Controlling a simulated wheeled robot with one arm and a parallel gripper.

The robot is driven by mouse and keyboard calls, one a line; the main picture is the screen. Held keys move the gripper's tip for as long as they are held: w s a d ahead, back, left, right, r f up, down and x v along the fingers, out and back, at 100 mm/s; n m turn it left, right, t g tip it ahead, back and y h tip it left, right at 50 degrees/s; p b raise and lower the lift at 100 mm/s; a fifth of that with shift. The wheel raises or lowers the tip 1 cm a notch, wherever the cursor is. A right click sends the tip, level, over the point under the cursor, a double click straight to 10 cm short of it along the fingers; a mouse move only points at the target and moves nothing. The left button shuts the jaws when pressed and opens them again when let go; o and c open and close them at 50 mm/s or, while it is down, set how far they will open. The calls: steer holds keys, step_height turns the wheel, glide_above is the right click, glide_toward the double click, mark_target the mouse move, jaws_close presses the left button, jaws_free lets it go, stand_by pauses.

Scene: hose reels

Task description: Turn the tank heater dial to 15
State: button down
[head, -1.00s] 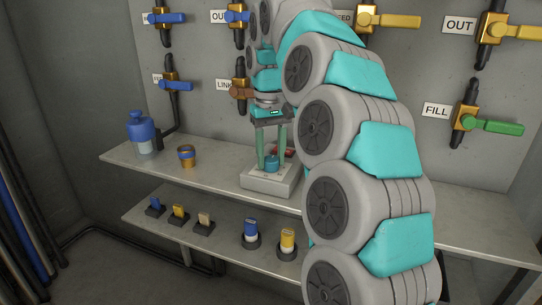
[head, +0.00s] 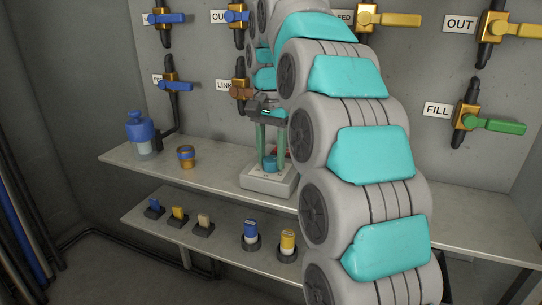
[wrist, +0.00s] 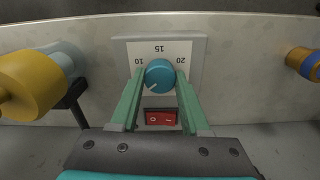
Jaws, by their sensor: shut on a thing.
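The tank heater (head: 266,186) is a pale box on the upper shelf, with a teal dial (head: 270,163) on top. In the wrist view the dial (wrist: 160,76) sits on a white plate (wrist: 184,48) marked 10 at left, 15 at the top and 20 at right. Its white pointer line points to the lower left, below the 10. My gripper (wrist: 161,74) has its green fingers shut on the dial, one on each side. It also shows in the head view (head: 271,150), reaching down over the box. A red rocker switch (wrist: 161,118) sits below the dial.
Several small coloured items sit on the lower shelf (head: 215,240). Labelled valves, including a green-handled one (head: 499,126), line the wall. My arm hides the shelf's middle.

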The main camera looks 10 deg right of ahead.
steer(key=m, duration=0.6)
steer(key=shift+r, duration=0.1)
steer(key=m+p, duration=0.2)
steer(key=m, duration=0.4)
steer(key=shift+m, duration=0.4)
steer(key=m+p, duration=0.1)
steer(key=m, duration=1.1)
steer(key=shift+m, duration=0.4)
steer(key=shift+c, duration=1.9)
jaws_free()
